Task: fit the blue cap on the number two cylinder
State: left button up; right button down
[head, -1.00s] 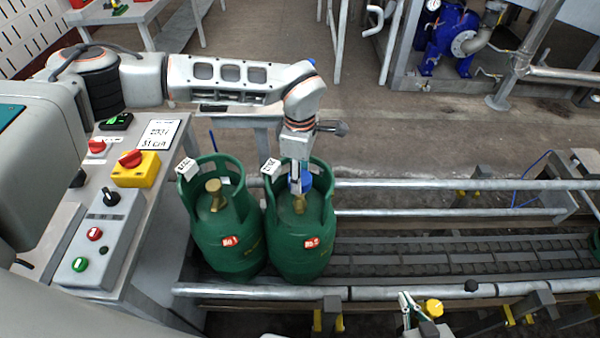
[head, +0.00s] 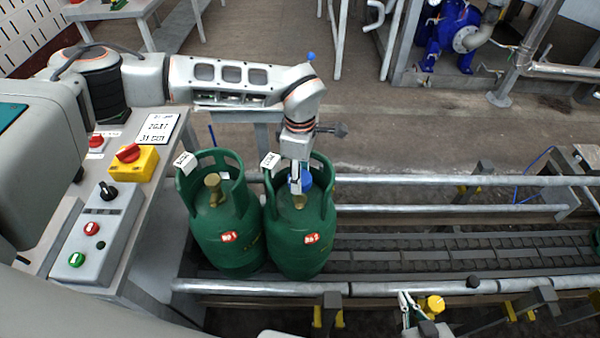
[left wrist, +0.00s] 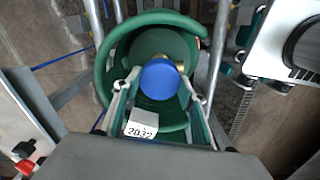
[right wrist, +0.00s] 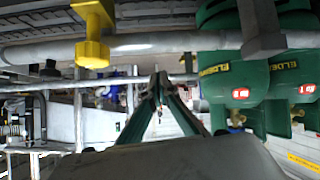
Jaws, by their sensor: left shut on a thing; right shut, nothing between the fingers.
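The number two cylinder (head: 297,250) is green, with a red label, and stands upright on the conveyor. My left gripper (head: 299,184) reaches down inside its collar, shut on the blue cap (head: 307,179). I cannot tell whether the cap is seated on the valve. My right gripper (right wrist: 160,86) is shut and empty, low in front of the conveyor in the head view.
The number one cylinder (head: 228,235) stands close against the left of number two. Conveyor rails (head: 440,287) run to the right, and the belt (head: 450,253) right of the cylinders is mostly clear. A control table (head: 150,225) with buttons and a yellow switch box (head: 135,166) is at left.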

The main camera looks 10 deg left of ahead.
pick_arm(q)
jog(key=shift+f, duration=0.55)
jog(key=o, duration=1)
jog(key=shift+r, duration=0.15)
notch_tip(320, 180, up, 12)
jog(key=shift+f, duration=0.1)
